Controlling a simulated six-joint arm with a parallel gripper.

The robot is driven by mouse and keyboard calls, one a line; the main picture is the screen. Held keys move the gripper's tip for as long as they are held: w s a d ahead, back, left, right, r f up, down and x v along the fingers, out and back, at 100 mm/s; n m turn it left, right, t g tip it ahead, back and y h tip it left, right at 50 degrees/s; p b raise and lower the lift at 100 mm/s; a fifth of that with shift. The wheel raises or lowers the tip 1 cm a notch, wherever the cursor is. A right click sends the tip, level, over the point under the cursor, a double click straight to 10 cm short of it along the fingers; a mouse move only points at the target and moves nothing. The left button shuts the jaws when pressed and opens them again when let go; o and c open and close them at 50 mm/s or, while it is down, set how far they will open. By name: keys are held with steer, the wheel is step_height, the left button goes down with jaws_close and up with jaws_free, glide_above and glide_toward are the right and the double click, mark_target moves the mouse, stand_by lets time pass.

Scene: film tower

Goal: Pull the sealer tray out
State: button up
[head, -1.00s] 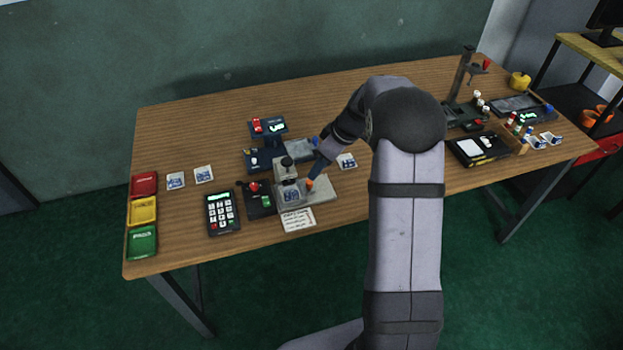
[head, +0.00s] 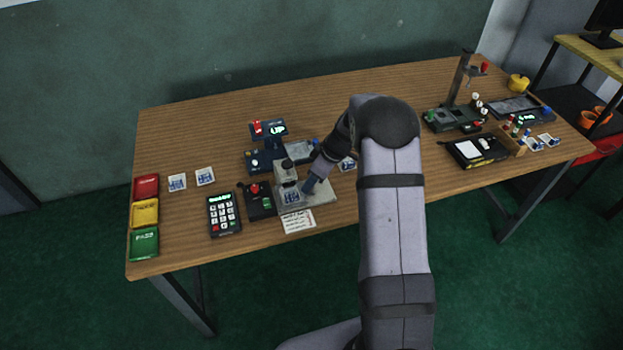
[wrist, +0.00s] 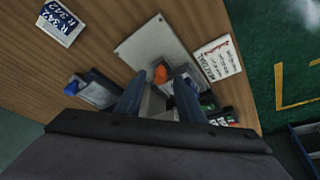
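The sealer is a small grey machine (head: 287,172) near the front of the table, on a pale grey base plate (head: 322,192). A blue-and-white printed packet (head: 291,196) lies at its front. In the wrist view, the pale plate (wrist: 148,42) and an orange knob (wrist: 160,74) beside the machine show. My gripper (head: 308,188) is down at the right side of the sealer, in front of the knob in the head view. In the wrist view my gripper (wrist: 160,82) has its fingers apart, with the knob near the gap between the tips. I cannot tell whether they touch it.
A red-knobbed control box (head: 260,200) and a keypad (head: 223,214) stand left of the sealer. A scale-like stand (head: 268,152) is close behind. A written card (head: 298,221) lies in front.

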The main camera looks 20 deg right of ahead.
mark_target(330, 184)
steer(key=shift+w+a+f, duration=0.1)
steer(key=shift+f, duration=0.25)
jaws_close()
steer(key=shift+d+f+b, duration=0.15)
steer(key=shift+d+b, duration=0.2)
steer(key=shift+d, duration=0.15)
steer(key=d+b, duration=0.3)
steer(key=d, duration=0.4)
steer(key=shift+r, duration=0.2)
jaws_free()
steer(key=shift+d, duration=0.1)
